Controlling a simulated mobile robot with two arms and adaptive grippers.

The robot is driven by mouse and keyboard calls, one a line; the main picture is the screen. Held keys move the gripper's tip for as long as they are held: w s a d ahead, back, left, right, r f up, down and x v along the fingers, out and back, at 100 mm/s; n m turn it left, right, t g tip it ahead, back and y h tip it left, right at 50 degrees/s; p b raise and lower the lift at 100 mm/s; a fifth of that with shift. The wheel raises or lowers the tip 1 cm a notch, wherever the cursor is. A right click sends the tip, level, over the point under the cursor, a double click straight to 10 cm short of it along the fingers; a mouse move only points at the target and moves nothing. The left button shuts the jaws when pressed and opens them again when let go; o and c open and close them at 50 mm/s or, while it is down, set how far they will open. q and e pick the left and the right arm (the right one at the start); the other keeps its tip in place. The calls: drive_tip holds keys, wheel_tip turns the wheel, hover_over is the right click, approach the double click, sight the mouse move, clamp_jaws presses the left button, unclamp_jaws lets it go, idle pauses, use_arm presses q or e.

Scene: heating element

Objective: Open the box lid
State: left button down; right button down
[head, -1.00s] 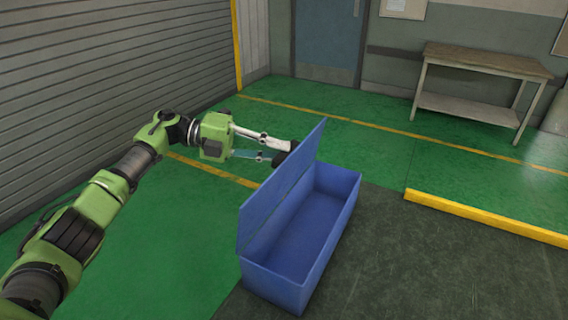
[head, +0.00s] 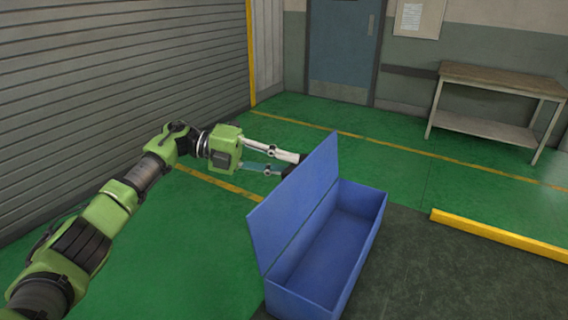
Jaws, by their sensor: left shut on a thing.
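The blue box (head: 355,262) stands on the floor right of centre, and its inside shows empty. Its lid (head: 292,200) is hinged along the left long side and stands raised, close to upright. My left gripper (head: 292,165) is at the lid's far end, on its outer left side. Its fingers are shut on the lid's far edge; the fingertips are partly hidden behind the lid. My right gripper is not in view.
A yellow floor barrier (head: 500,234) lies to the right of the box. A wooden table (head: 500,82) stands by the back wall. A roller shutter (head: 110,80) closes off the left. Green floor (head: 200,270) left of the box is clear.

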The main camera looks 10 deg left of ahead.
use_arm(q)
drive_tip(key=shift+s+f, duration=0.15)
drive_tip(key=shift+f, duration=0.75)
drive_tip(key=c, duration=1.9)
unclamp_jaws()
drive_tip(key=shift+r, duration=0.1)
drive_tip(key=v, duration=1.2)
drive_tip(key=shift+r, duration=0.4)
